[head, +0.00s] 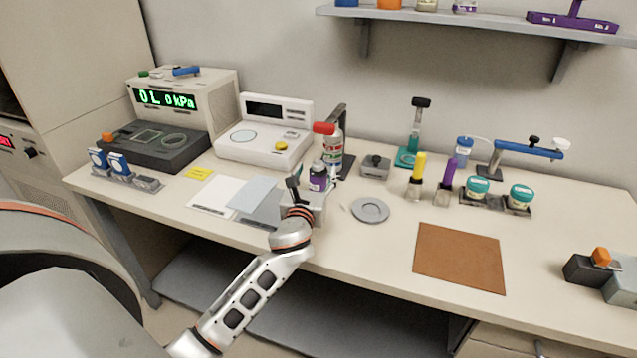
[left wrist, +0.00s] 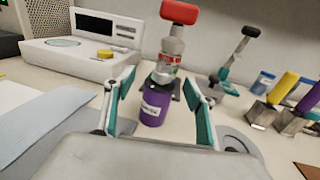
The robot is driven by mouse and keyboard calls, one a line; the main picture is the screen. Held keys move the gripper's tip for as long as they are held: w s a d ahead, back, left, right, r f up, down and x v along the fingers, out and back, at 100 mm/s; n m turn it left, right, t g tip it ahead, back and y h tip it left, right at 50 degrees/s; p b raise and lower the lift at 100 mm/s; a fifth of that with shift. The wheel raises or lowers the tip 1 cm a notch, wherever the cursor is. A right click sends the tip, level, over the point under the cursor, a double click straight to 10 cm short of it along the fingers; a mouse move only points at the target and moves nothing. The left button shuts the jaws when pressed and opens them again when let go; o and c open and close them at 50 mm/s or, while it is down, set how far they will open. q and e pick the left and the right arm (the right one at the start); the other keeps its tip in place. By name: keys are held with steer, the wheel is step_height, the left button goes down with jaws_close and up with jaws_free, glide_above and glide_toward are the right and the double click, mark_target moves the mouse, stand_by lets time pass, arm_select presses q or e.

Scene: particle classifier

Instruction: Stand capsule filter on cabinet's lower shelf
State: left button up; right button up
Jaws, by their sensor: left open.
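In the left wrist view the purple container (left wrist: 154,106) stands between the two spread teal-padded fingers of the left gripper (left wrist: 160,87), with gaps on both sides. A tall beige cabinet (head: 75,60) is at the far left; its shelves are mostly out of view. My right gripper is not in view.
A red-topped spray bottle (head: 333,150) stands close behind the container. A grey round dish (head: 370,210) lies to its right, and papers (head: 215,194) to its left. A brown mat (head: 460,257) lies at the front right. A wall shelf (head: 470,17) hangs above.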

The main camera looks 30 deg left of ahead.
arm_select(q)
steer(key=shift+x, duration=1.25)
steer(key=shift+w, duration=0.3)
steer(key=c, duration=1.3)
jaws_close()
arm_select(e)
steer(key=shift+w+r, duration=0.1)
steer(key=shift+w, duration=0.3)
arm_select(q)
steer(key=shift+r, duration=0.1)
